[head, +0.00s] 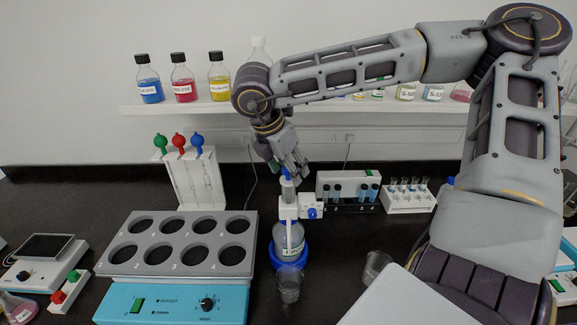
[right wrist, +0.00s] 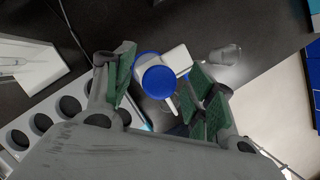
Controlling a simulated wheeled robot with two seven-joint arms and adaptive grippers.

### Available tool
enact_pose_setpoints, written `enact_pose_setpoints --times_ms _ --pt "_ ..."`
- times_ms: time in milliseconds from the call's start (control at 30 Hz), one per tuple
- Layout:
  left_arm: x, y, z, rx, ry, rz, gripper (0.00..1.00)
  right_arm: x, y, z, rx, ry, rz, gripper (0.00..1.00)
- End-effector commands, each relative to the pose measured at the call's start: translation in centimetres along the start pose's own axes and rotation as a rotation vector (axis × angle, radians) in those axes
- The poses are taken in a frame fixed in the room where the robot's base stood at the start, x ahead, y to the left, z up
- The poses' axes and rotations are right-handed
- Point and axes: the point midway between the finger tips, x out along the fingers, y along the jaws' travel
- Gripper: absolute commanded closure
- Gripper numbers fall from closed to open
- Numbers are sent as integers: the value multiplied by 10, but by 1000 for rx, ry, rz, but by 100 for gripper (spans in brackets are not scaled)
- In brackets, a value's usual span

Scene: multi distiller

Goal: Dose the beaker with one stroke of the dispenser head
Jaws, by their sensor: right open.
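The dispenser (head: 289,200) is a white pump head with a blue top cap, mounted on a clear labelled bottle (head: 290,237) in a blue ring base. A clear beaker (head: 289,285) stands in front of the bottle. My right gripper (head: 286,168) is over the dispenser head, fingers pointing down. In the right wrist view my right gripper (right wrist: 163,72) is open, its green pads on either side of the blue cap (right wrist: 159,80), with visible gaps. Whether it touches the cap from above cannot be told. My left gripper is not in view.
A block with several round wells (head: 187,226) sits on a blue heater at left. A second clear beaker (head: 377,264) stands to the right. A pipette stand (head: 181,177) is behind left; vial racks (head: 410,200) are behind right. Bottles line the shelf (head: 190,106).

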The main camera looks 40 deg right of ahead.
Motion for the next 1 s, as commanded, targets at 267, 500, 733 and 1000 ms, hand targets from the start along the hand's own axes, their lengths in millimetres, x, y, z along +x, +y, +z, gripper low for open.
enact_pose_setpoints --times_ms 267,500,733,1000 --pt "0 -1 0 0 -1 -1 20 3 0 0 0 0 0 45" --pt "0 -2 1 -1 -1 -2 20 3 0 0 0 0 0 61" --pt "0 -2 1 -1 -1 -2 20 3 0 0 0 0 0 91" --pt "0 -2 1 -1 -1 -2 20 2 0 0 0 0 0 93"
